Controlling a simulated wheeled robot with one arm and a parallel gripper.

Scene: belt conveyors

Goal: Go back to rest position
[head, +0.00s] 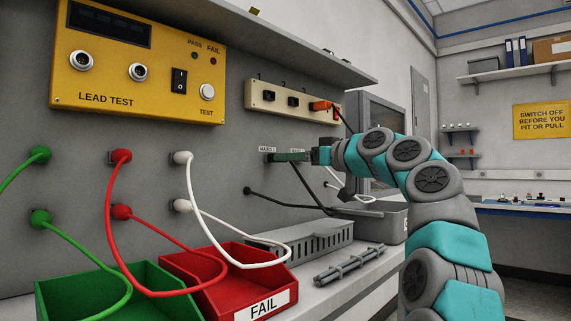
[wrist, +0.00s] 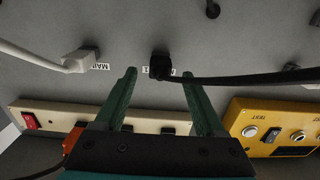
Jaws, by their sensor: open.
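My gripper (head: 280,157) is at the grey wall panel in the head view, by the small MAINS labels, with the arm reaching in from the right. In the wrist view its two green fingers (wrist: 158,78) stand apart with nothing held between them. A black plug (wrist: 159,63) sits at the wall just past the fingertips, its black cable running right. Whether a finger touches the plug or cable cannot be told.
A cream socket strip (head: 280,99) with an orange plug (head: 321,106) and the yellow lead tester (head: 140,62) are above. Red (head: 182,261) and green bins stand below, with looping leads. A grey shelf (head: 300,50) overhangs. The right side looks open.

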